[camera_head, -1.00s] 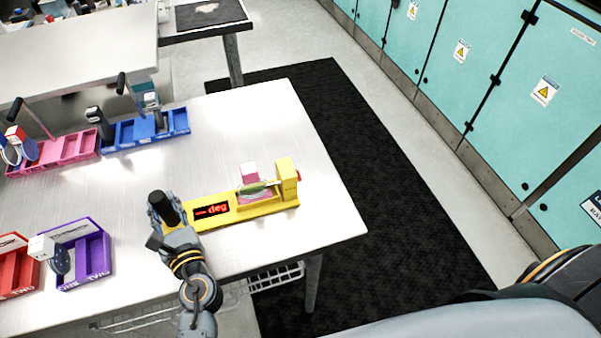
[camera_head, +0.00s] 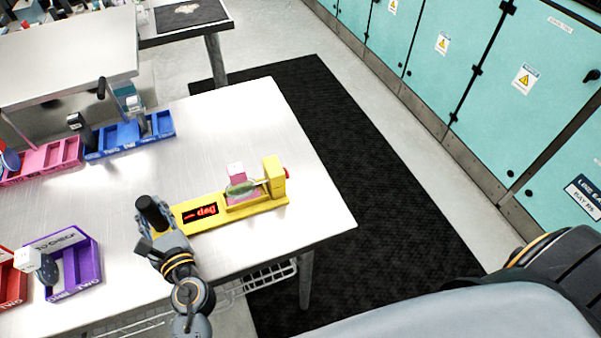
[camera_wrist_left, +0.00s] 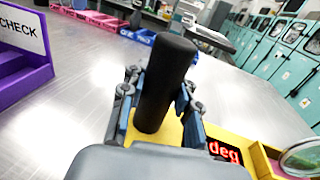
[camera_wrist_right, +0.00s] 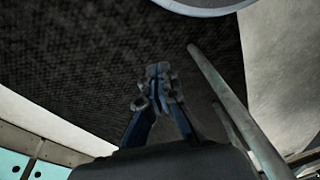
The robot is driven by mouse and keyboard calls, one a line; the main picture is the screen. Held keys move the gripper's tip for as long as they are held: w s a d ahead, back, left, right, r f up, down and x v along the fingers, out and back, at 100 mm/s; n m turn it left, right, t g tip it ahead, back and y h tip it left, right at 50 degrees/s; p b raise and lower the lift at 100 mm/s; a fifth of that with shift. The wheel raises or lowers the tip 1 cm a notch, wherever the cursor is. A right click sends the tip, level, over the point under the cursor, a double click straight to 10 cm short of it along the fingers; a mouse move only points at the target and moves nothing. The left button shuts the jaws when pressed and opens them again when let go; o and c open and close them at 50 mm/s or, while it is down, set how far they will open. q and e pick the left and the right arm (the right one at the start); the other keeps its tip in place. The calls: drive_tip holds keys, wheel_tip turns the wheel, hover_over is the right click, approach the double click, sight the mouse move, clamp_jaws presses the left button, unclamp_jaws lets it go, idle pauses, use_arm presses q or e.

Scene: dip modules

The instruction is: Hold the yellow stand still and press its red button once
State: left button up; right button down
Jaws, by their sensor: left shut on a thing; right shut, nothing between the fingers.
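The yellow stand (camera_head: 245,210) lies along the table near its right edge, with a red "deg" display (camera_head: 200,213). The red button (camera_head: 286,173) is on the right end of its upright block. A round lens-like piece and a pinkish-white block (camera_head: 236,172) sit on it. My left gripper (camera_head: 152,215) is at the stand's left end, shut on its black upright handle (camera_wrist_left: 166,85); the left wrist view shows a finger on each side. My right gripper (camera_wrist_right: 158,88) is shut and empty above the dark floor mat, away from the stand; it is outside the head view.
A purple bin (camera_head: 72,262) and a red bin (camera_head: 12,285) stand to the left. Blue (camera_head: 130,138) and pink (camera_head: 45,162) bins stand further back. The table's right edge is close to the button end, with a black floor mat (camera_head: 330,150) beyond.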

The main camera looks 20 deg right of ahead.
sight(286, 173)
drive_tip(key=w+d+r+m+t+y, duration=0.3)
drive_tip(key=w+r+m+t+y, duration=0.3)
drive_tip(key=w+r, duration=1.25)
drive_tip(key=w+r+t+y, duration=0.2)
drive_tip(key=w+r+y, duration=0.1)
drive_tip(key=r, duration=1.1)
drive_tip(key=w+r+t+y, duration=0.3)
drive_tip(key=w+r, duration=0.2)
drive_tip(key=r, duration=0.9)
drive_tip(key=shift+w+d, duration=0.1)
drive_tip(key=x, duration=0.9)
drive_tip(key=shift+w, duration=0.25)
drive_tip(key=a, duration=0.3)
drive_tip(key=shift+w+a, duration=0.2)
drive_tip(key=shift+a, duration=0.6)
